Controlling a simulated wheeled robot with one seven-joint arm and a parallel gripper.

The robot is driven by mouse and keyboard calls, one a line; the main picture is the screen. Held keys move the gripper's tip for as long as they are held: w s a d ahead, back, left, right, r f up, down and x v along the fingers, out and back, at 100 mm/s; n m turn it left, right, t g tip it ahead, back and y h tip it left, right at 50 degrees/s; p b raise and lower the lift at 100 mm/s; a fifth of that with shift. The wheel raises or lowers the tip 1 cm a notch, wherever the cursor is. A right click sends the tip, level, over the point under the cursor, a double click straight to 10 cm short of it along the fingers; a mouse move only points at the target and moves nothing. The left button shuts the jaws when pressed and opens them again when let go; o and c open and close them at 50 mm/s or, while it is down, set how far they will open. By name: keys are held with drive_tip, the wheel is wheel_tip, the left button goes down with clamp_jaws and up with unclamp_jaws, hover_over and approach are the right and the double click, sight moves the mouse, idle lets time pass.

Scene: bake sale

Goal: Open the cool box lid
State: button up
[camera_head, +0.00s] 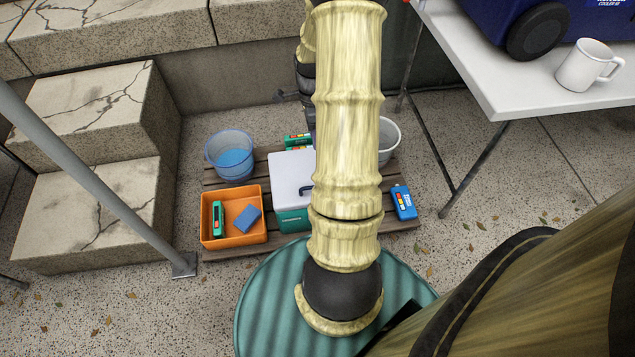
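A cool box with a green body (291,221) and a white lid (290,172) stands on a wooden pallet (240,252). The lid looks shut, lying flat on the body, with a dark handle (305,190) near its front right. My arm crosses in front and hides the box's right side. A dark grey part at the far end of my arm, seemingly my gripper (284,96), shows beyond the box, toward the wall. It is small and partly hidden, so its fingers are unclear. I see nothing held in it.
An orange tray (206,234) with a blue block and a green item is left of the box. A blue bucket (231,157), a white bucket (390,139) and a blue pack (404,203) are nearby. A white table (470,62) carries a mug (583,66) and a blue wheeled cooler (490,18).

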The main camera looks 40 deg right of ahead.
drive_tip(key=s+f+b, duration=0.1)
drive_tip(key=f+b, duration=0.2)
drive_tip(key=f, duration=0.2)
drive_tip(key=s+a+f+b, duration=0.1)
drive_tip(key=f+b, duration=0.2)
drive_tip(key=f, duration=0.3)
drive_tip(key=f+b, duration=0.3)
drive_tip(key=f, duration=0.3)
drive_tip(key=shift+s+a, duration=0.4)
clamp_jaws()
